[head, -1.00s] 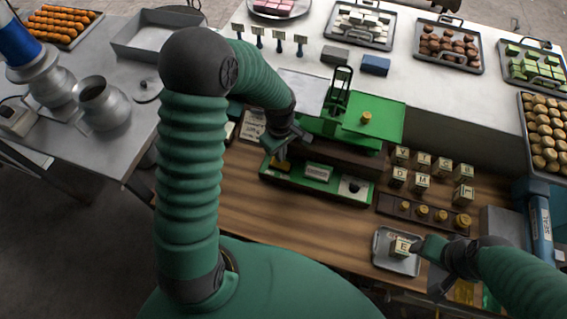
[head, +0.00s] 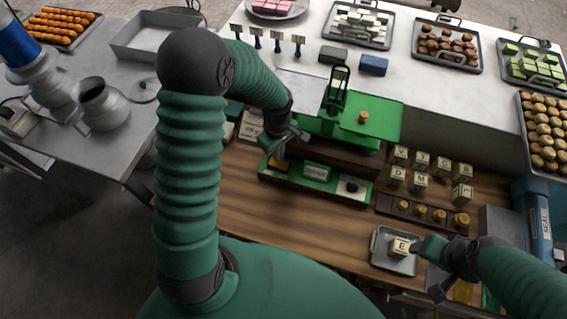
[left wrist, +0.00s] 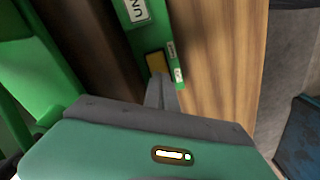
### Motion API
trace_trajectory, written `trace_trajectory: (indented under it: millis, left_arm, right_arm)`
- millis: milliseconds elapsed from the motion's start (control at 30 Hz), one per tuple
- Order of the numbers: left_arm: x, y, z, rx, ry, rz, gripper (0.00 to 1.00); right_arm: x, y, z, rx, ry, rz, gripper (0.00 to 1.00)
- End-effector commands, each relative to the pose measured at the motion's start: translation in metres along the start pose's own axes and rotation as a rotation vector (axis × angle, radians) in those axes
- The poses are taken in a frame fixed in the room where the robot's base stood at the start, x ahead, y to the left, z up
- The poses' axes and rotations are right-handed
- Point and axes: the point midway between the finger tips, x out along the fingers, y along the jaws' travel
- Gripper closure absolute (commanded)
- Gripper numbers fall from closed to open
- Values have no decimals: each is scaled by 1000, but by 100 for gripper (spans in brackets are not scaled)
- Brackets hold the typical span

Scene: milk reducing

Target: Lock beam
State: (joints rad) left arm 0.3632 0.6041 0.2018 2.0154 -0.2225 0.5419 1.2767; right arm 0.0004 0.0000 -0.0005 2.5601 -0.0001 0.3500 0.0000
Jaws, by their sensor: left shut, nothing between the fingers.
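The green balance (head: 365,122) stands on the wooden bench behind a green base panel (head: 318,172). My left gripper (head: 280,153) reaches down to this end. In the left wrist view its shut, empty fingers (left wrist: 160,94) are just at the yellow block; I cannot tell whether they touch. My right gripper (head: 430,266) is open beside the small tray.
A small metal tray (head: 379,259) holds a letter cube (head: 400,246). Several letter cubes (head: 420,180) and a strip of brass weights (head: 421,212) lie right of the panel. The bench front (head: 290,222) is clear.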

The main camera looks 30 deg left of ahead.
Motion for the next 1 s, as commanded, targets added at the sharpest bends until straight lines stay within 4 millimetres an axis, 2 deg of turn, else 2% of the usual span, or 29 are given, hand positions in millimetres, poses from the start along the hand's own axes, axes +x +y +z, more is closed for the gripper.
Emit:
trace_trajectory:
  millis: [200,533,1000]
  left_arm:
    - [1,-1,-3,-2,-3,1,100]
    - [0,0,2,-1,2,0,100]
    - [8,0,-1,-2,-1,1,100]
  right_arm:
    - [0,0,0,-1,0,0,38]
    - [1,0,0,-1,0,0,38]
    - [6,0,1,-1,0,0,38]
